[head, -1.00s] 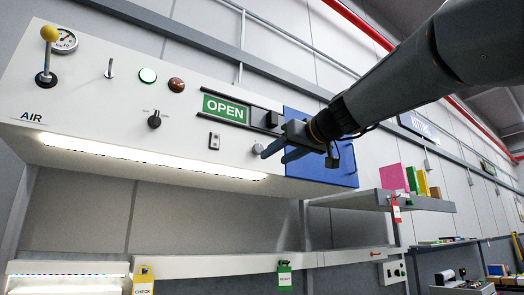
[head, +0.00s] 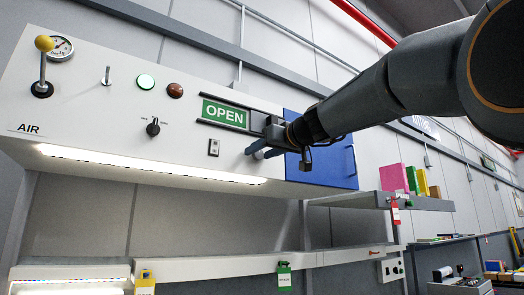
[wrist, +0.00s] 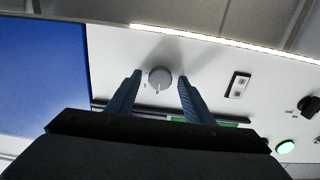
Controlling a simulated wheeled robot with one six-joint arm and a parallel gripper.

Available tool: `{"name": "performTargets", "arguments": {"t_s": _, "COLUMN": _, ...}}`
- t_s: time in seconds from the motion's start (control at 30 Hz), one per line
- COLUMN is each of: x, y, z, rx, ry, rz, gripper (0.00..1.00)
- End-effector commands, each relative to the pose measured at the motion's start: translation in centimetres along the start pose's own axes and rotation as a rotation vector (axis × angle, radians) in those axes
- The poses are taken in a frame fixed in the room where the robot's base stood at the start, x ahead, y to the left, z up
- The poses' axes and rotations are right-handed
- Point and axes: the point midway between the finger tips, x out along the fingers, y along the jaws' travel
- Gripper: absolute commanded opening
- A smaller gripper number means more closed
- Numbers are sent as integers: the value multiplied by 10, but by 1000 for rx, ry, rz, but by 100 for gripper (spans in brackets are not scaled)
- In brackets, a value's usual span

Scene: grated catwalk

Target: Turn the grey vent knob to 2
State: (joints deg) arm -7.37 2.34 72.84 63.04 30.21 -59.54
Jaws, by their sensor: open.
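The grey vent knob (wrist: 160,78) shows in the wrist view as a round knob on the white panel, with a pale pointer mark toward the bottom of that picture. Small marks beside it are too small to read. My gripper (wrist: 160,76) is open, with one blue finger on each side of the knob and visible gaps between. I cannot tell how deep the fingertips reach.
A blue panel (head: 330,160) lies right of the knob. A rocker switch (head: 214,147), black knob (head: 153,127), lit green lamp (head: 146,81), red lamp (head: 175,90) and yellow-tipped lever (head: 43,66) are to the left. A lit strip (head: 150,164) runs along the panel's lower edge.

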Motion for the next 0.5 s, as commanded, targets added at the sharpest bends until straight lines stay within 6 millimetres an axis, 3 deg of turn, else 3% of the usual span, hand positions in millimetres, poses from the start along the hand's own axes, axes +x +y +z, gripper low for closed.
{"name": "performTargets", "arguments": {"t_s": 0.1, "x": 0, "y": 0, "z": 0, "rx": 0, "ry": 0, "rz": 0, "gripper": 45}}
{"name": "performTargets", "arguments": {"t_s": 0.33, "x": 0, "y": 0, "z": 0, "rx": 1, "ry": -1, "rz": 0, "gripper": 6}}
{"name": "performTargets", "arguments": {"t_s": 0.5, "x": 0, "y": 0, "z": 0, "rx": 7, "ry": -1, "rz": 0, "gripper": 6}}
